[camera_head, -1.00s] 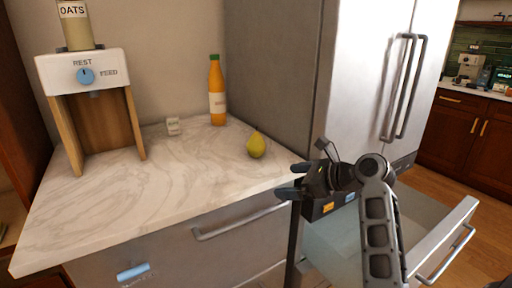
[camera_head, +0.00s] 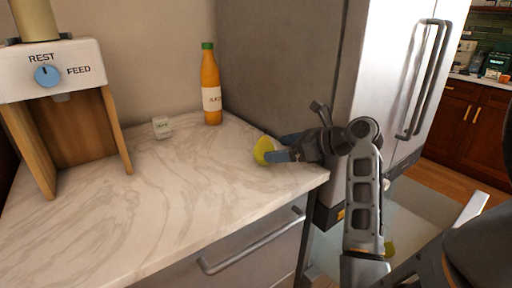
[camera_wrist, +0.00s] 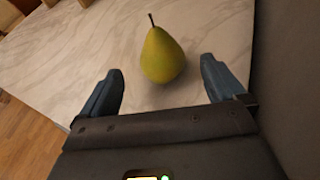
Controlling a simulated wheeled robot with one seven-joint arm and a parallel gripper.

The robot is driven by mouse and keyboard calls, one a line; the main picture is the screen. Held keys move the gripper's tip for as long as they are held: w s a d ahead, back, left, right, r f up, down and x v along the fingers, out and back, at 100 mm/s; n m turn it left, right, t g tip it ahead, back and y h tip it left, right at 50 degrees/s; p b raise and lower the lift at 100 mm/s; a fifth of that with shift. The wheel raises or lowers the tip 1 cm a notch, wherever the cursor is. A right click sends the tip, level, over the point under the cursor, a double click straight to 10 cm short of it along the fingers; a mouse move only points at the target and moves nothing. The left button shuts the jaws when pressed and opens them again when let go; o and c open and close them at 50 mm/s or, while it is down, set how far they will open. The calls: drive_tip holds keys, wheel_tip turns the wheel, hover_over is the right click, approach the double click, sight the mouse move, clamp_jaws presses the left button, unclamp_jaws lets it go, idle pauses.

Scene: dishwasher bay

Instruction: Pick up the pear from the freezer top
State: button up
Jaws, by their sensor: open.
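The yellow-green pear (camera_head: 264,150) stands on the marble-patterned freezer top (camera_head: 190,200), near its right side. In the wrist view the pear (camera_wrist: 162,55) is upright with its dark stem up, just ahead of the fingertips and centred between them. My gripper (camera_head: 285,148) is at the right edge of the top, with its blue fingers reaching left to the pear. In the wrist view my gripper (camera_wrist: 160,82) is open, one finger on each side with gaps to the pear. In the head view the fingers partly hide the pear's right side.
An orange bottle (camera_head: 211,90) stands at the back, with a small white box (camera_head: 162,128) left of it. The tall fridge (camera_head: 385,80) rises behind my arm. The counter's front and middle are clear.

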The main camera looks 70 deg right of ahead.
sight(259, 152)
drive_tip(key=shift+b+x, duration=0.3)
drive_tip(key=shift+x, duration=3.65)
drive_tip(key=shift+s+f, duration=0.1)
drive_tip(key=shift+f, duration=0.1)
drive_tip(key=shift+c, duration=0.4)
drive_tip(key=c, duration=1)
